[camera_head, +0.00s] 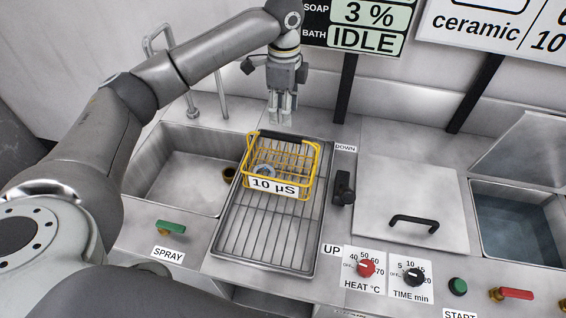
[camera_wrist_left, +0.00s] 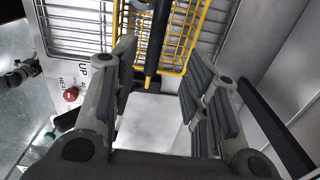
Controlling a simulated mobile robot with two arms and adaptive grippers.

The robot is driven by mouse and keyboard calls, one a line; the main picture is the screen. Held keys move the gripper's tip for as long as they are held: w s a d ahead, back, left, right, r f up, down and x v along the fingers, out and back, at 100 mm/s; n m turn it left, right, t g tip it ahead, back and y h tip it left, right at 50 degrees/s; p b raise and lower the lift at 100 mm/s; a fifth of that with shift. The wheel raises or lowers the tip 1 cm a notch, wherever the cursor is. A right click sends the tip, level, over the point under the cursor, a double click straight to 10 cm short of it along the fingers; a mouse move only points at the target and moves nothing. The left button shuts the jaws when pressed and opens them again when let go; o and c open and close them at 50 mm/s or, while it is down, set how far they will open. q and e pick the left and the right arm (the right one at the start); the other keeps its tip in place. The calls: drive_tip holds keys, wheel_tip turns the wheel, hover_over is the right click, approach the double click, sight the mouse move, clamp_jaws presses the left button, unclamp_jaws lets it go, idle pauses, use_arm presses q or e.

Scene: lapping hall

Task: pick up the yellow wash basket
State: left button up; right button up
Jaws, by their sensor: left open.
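The yellow wash basket (camera_head: 247,160) is a wire basket with a black handle bar (camera_head: 280,136) along its far top edge and a white "10 µS" label on its front. It stands on a wire drain rack, with a grey ring-shaped part inside. My left gripper (camera_head: 283,117) points down above and just behind the handle, its fingers apart and empty. In the left wrist view the dark handle (camera_wrist_left: 156,45) runs between the open fingers (camera_wrist_left: 160,62), with yellow wires (camera_wrist_left: 185,35) beyond. I cannot tell the exact height gap. My right gripper is in neither view.
The drain rack (camera_head: 262,238) lies between an open sink (camera_head: 165,185) on the left and a lidded tank (camera_head: 400,195) on the right. A black lever (camera_head: 343,188) stands right of the rack. A tap (camera_head: 190,95) rises behind the sink; a wall is behind the bench.

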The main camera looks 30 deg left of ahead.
sight(281, 137)
use_arm(q)
wheel_tip(281, 137, down, 4)
drive_tip(key=shift+s+f+p, duration=0.1)
drive_tip(key=shift+f+p, duration=0.05)
drive_tip(key=shift+p, duration=0.2)
drive_tip(key=f, duration=0.1)
drive_tip(key=f+p, duration=0.1)
drive_tip(key=f, duration=0.2)
drive_tip(key=shift+s+a+f+p, duration=0.1)
drive_tip(key=shift+s+a+p, duration=0.1)
drive_tip(key=shift+s+p, duration=0.15)
drive_tip(key=shift+w+f, duration=0.1)
drive_tip(key=shift+f, duration=0.45)
drive_tip(key=shift+c, duration=1.1)
clamp_jaws()
drive_tip(key=shift+r, duration=0.1)
